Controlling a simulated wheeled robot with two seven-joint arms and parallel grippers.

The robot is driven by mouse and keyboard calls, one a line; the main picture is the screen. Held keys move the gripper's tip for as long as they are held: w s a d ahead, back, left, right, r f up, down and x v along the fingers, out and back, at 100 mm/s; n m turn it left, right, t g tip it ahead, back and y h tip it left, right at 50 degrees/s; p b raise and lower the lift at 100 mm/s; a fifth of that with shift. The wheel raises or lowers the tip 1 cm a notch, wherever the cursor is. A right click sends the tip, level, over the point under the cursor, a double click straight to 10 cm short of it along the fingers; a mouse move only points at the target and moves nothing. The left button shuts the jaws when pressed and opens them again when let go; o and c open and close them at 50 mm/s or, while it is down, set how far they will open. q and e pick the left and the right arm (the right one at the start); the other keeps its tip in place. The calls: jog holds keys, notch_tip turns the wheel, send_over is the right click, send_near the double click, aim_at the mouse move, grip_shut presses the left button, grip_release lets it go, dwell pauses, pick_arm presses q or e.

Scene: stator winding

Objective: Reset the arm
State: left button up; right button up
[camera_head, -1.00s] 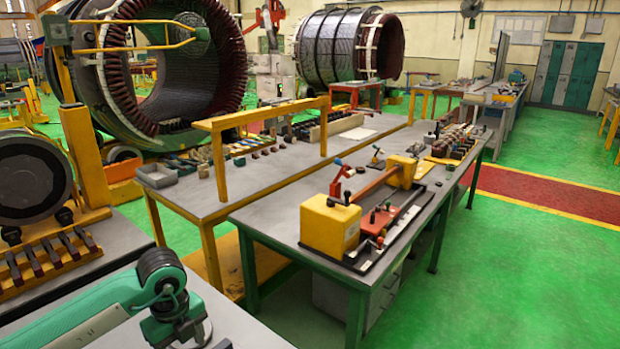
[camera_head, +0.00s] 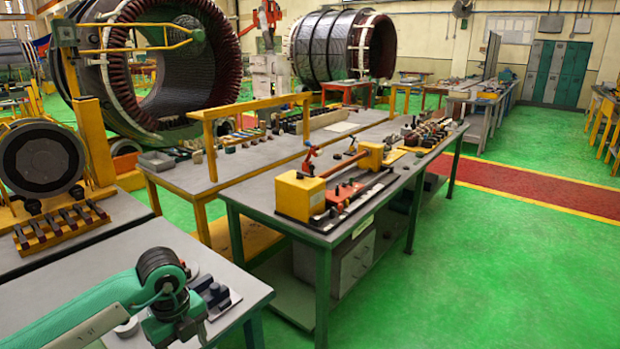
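My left arm (camera_head: 100,312), teal with a black joint, comes in from the lower left. It is bent, and its lower part points down to the bottom edge over the near grey table. My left gripper's fingers do not show; they are cut off or hidden below the arm. My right arm and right gripper are not in view.
A near grey table (camera_head: 225,265) with small dark parts lies under my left arm. A green-legged bench (camera_head: 255,204) with a yellow-ended fixture (camera_head: 300,196) stands ahead. Large stator rings (camera_head: 345,48) stand behind. Green floor (camera_head: 480,270) is free on the right.

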pick_arm(q)
jog(key=w+d+f+n+h, duration=0.1)
jog(key=w+d+f+h, duration=0.3)
jog(key=d+f+h, duration=0.9)
jog(key=a+f+n+t+y, duration=0.1)
jog(key=a+f+n+t, duration=0.3)
jog(key=f, duration=0.4)
jog(key=a+f+n+t+y, duration=0.1)
jog(key=f+n+t+y, duration=0.1)
jog(key=f+n+t, duration=0.35)
jog(key=a+f+n+t+y, duration=0.1)
jog(key=a+f+n+t, duration=0.3)
jog(key=f, duration=0.6)
jog(key=s+a+f+n+g+y, duration=0.3)
jog(key=s+f+y, duration=0.1)
jog(key=s+f, duration=0.7)
jog(key=s+a+f+n+g+y, duration=0.3)
jog(key=s+f+n+y, duration=0.1)
jog(key=s+f, duration=0.7)
jog(key=s+f+n+g, duration=0.1)
jog(key=s+f+g, duration=0.2)
jog(key=s, duration=1)
jog(key=s+f+n+g+y, duration=0.1)
jog(key=s+f+g, duration=0.2)
jog(key=s, duration=1.1)
notch_tip(320, 180, down, 2)
jog(key=shift+d, duration=0.15)
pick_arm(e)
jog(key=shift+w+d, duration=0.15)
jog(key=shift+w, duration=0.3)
